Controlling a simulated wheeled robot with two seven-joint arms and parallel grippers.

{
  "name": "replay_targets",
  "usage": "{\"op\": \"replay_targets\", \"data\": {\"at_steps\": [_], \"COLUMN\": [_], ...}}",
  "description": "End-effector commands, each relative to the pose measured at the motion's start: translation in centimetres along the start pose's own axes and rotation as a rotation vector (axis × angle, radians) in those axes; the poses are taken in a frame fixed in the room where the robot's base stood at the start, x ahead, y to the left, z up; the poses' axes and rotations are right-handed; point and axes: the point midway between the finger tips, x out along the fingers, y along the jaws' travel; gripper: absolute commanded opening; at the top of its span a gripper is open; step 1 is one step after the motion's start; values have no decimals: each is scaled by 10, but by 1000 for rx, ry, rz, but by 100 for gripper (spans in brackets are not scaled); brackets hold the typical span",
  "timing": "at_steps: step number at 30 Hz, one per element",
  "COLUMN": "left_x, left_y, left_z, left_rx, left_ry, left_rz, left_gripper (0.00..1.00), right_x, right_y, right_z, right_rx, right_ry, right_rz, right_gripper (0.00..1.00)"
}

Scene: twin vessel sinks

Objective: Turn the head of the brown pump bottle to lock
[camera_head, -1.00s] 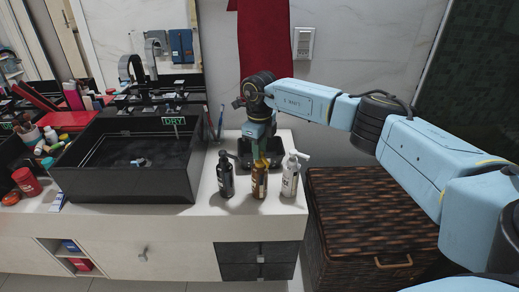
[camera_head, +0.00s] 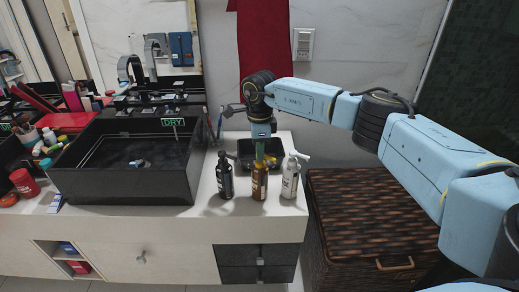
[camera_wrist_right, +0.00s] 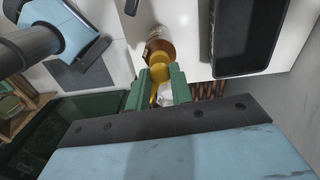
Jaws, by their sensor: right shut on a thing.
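The brown pump bottle (camera_head: 259,186) stands upright on the counter, between a black pump bottle (camera_head: 225,178) and a white pump bottle (camera_head: 290,178). My right gripper (camera_head: 260,158) points down from above the brown bottle. Its green fingers are shut on the yellow pump head (camera_wrist_right: 159,73), one on each side, in the right wrist view. The brown bottle's body (camera_wrist_right: 158,44) shows past the fingertips there. In the head view the fingers hide much of the pump head.
A black tray (camera_head: 236,148) lies behind the bottles. A black vessel sink (camera_head: 120,185) stands to the left, with toiletries beyond it. A wicker basket (camera_head: 365,215) stands right of the counter. The black and white bottles are close on both sides.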

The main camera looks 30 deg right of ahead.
Motion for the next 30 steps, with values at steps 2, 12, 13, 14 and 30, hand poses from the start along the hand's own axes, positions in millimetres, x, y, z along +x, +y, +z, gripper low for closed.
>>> {"op": "replay_targets", "data": {"at_steps": [2,12,13,14,30], "left_x": [0,0,0,0,-1], "left_y": [0,0,0,0,0], "left_z": [0,0,0,0,0], "left_rx": [0,0,0,0,0], "left_ry": [0,0,0,0,0], "left_rz": [0,0,0,0,0], "left_gripper": [36,36,36,36,36], "right_x": [-1,-1,-1,-1,-12], "right_y": [0,0,0,0,-1], "right_z": [1,1,1,1,1], "right_rx": [-5,-6,-6,-6,-5], "right_ry": [-2,-3,-3,-4,-4], "right_rz": [-2,-2,-3,-3,-3], "right_gripper": [0,0,25,29,45]}}
